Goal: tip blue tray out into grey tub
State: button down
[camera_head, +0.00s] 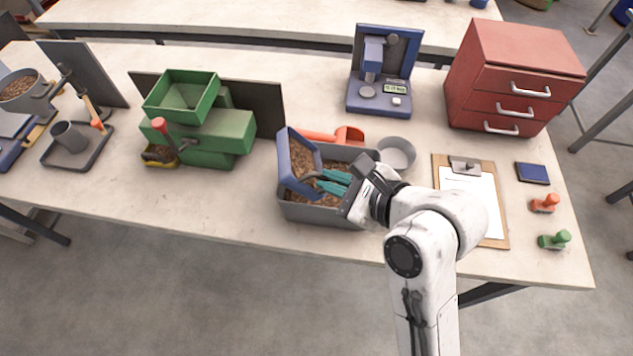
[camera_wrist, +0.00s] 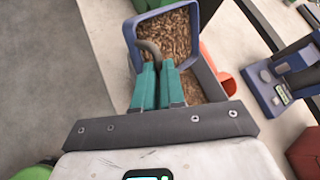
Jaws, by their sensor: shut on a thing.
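The blue tray (camera_head: 284,165) is tilted steeply over the left part of the grey tub (camera_head: 318,214). Brown pellets lie inside the tray, and brown pellets also lie in the tub. My gripper (camera_head: 325,181) has teal fingers and is shut on the tray's grey handle. In the wrist view the fingers (camera_wrist: 158,72) meet at the curved handle (camera_wrist: 149,48), with the blue tray (camera_wrist: 131,28) just beyond. The tub (camera_wrist: 207,75) shows beneath and to the right. Part of the tub is hidden by the tray and my gripper.
An orange scoop (camera_head: 348,134) lies behind the tub, and a round grey dish (camera_head: 397,153) stands to its right. A green machine (camera_head: 215,132) stands left. A clipboard (camera_head: 490,205) lies right. Bare table (camera_head: 240,205) shows left of the tub.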

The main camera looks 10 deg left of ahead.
jog(key=d+y, duration=0.1)
jog(key=d+f+m+y+b, duration=0.1)
jog(key=d+f+m+t+y, duration=0.1)
jog(key=y, duration=0.1)
jog(key=shift+w+d+f+b, duration=0.1)
jog(key=shift+w+d+b, duration=0.05)
jog(key=shift+w+b, duration=0.15)
jog(key=shift+d+f+m+t+y+b, duration=0.45)
jog(key=shift+f+m+y+b, duration=0.35)
jog(key=shift+y+b, duration=0.4)
jog(key=shift+w+d+m+t+y+b, duration=0.1)
jog(key=shift+d+m+t+y+b, duration=0.35)
jog(key=shift+m+b, duration=0.25)
jog(key=shift+r, duration=0.1)
